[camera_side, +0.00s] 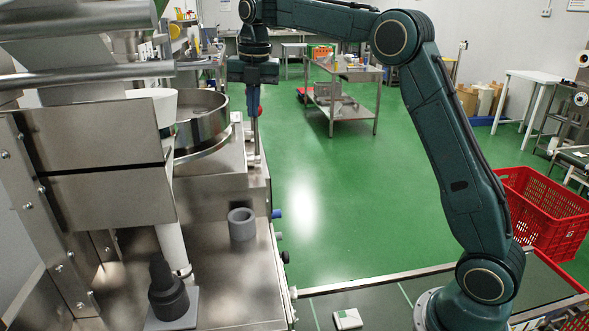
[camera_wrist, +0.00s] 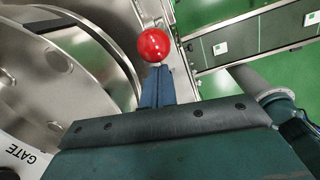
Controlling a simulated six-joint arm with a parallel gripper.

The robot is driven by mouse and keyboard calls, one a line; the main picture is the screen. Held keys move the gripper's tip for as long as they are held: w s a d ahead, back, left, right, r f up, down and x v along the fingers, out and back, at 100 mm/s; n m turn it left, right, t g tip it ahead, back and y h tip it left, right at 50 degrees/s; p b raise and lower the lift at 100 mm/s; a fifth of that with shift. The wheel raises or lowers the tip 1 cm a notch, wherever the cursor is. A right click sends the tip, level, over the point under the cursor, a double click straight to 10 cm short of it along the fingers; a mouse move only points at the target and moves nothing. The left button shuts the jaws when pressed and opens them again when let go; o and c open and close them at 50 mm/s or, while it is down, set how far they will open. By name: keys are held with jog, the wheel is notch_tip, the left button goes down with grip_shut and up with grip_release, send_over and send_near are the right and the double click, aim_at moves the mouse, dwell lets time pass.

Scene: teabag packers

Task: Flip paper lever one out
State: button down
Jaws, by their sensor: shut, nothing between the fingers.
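A lever with a red ball knob (camera_wrist: 153,45) shows in the wrist view, just beyond my fingertips. In the side view a thin upright rod (camera_side: 256,138) stands on the machine's edge below my gripper, and a bit of red shows beside the fingers. My gripper (camera_side: 254,112) points down there, with its blue fingers shut and empty. In the wrist view the fingers (camera_wrist: 158,68) end right at the lower side of the red ball. I cannot tell whether they touch it. The lever's shaft is mostly hidden behind the ball and fingers.
A round steel drum (camera_side: 208,125) stands left of my gripper. A grey ring (camera_side: 241,230) and a dark stepped cylinder (camera_side: 168,296) stand on the steel deck. A GATE label (camera_wrist: 24,155) shows in the wrist view. Green floor lies open right of the machine.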

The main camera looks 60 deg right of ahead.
jog(key=shift+w+d+r, duration=0.2)
jog(key=shift+w+d, duration=0.35)
jog(key=shift+d, duration=0.05)
jog(key=shift+w+d+r, duration=0.15)
jog(key=shift+w+d, duration=0.35)
jog(key=shift+d, duration=0.05)
jog(key=shift+r, duration=0.1)
jog(key=shift+a+r, duration=0.1)
jog(key=shift+r, duration=0.65)
jog(key=shift+s+r, duration=0.1)
jog(key=shift+r, duration=0.25)
jog(key=shift+g, duration=0.3)
jog(key=r, duration=0.3)
jog(key=s+a+r, duration=0.1)
jog(key=shift+r, duration=0.35)
jog(key=shift+s, duration=0.1)
